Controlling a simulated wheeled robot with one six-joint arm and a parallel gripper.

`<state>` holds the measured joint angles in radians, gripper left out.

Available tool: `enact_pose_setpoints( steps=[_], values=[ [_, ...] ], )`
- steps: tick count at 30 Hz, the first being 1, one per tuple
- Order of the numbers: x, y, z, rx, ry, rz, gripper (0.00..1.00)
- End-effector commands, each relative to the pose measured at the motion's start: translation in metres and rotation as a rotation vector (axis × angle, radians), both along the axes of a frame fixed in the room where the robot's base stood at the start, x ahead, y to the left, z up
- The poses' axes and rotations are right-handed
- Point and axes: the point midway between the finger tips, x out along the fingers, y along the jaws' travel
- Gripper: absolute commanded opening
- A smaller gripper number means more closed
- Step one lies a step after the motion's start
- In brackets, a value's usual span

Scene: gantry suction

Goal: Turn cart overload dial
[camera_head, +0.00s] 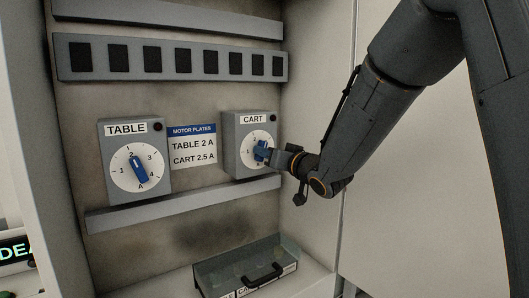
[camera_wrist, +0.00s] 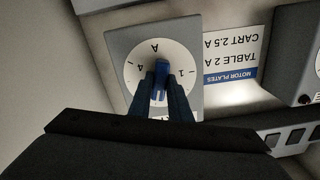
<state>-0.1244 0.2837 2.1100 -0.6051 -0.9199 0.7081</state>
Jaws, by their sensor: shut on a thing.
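The cart overload box (camera_head: 231,150), labelled CART, is a grey box on the back panel with a white dial face (camera_head: 257,139). Its blue knob (camera_head: 261,151) is partly hidden by my gripper (camera_head: 268,155). My gripper is shut on this knob. In the wrist view, which is upside down, the blue knob (camera_wrist: 161,78) sits between the two dark fingers of my gripper (camera_wrist: 161,88). The marks A, 4 and 1 show around the knob there; the fingers cover the lower part of the dial. The exact setting of the pointer cannot be told.
The TABLE box (camera_head: 104,143) has its own dial and blue knob (camera_head: 139,169) to the left. Between them a motor plate label (camera_head: 192,148) reads TABLE 2 A, CART 2.5 A. A grey rail (camera_head: 130,216) runs below, and a tray with a black handle (camera_head: 225,270) stands beneath.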

Motion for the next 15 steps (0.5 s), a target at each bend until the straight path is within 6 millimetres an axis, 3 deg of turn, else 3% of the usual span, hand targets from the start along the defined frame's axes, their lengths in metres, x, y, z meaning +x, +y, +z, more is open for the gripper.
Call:
enact_pose_setpoints(
  steps=[11,12,15],
  values=[
    [-0.0008,0.0008,-0.0023,0.001,0.006,0.002,0.00],
    [-0.0008,0.0008,-0.0023,0.001,0.006,0.002,0.20],
    [-0.0007,0.0007,-0.0019,0.001,0.005,0.001,0.36]
  ],
)
